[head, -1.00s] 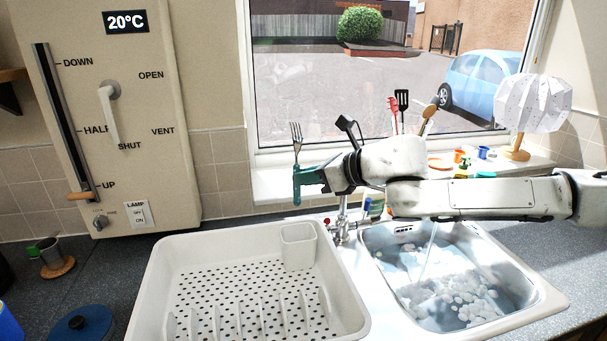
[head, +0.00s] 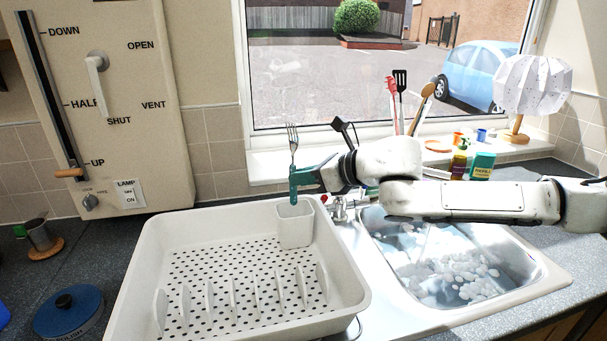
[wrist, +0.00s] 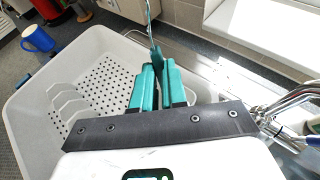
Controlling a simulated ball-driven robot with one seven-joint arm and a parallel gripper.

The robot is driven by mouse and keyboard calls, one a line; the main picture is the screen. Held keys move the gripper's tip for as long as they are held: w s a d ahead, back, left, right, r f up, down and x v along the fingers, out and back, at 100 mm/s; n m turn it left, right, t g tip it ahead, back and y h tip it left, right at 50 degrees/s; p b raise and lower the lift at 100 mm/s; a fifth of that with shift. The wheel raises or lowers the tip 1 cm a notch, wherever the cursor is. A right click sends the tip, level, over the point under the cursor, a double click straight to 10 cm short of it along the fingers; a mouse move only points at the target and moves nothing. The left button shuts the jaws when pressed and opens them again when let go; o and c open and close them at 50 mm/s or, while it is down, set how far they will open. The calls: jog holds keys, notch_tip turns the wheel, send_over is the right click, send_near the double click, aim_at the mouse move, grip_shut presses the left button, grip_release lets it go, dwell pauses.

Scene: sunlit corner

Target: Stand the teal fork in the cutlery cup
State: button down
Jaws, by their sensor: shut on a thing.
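The teal fork (head: 292,140) stands upright, metal tines up. My gripper (head: 303,179) is shut on its teal handle. The cutlery cup (head: 296,228) is a pale, square-mouthed cup in the back right corner of the dish rack. The handle's lower end appears at the cup's rim, under my gripper; I cannot tell whether it is inside the mouth or above it. In the wrist view, my gripper's teal fingers (wrist: 158,75) close around the fork (wrist: 149,22). I cannot make out the cup there.
The white dish rack (head: 145,262) has upright dividers and is otherwise empty. The sink (head: 545,285) with foamy water is to its right, the tap (head: 338,210) between them. Upright utensils (head: 400,95) stand behind my arm.

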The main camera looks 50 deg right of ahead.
aim_at(296, 203)
jog(key=shift+f+b, duration=2.3)
jog(key=shift+f, duration=1)
jog(key=c, duration=1.1)
grip_release()
jog(key=v, duration=1.1)
jog(key=shift+w, duration=0.1)
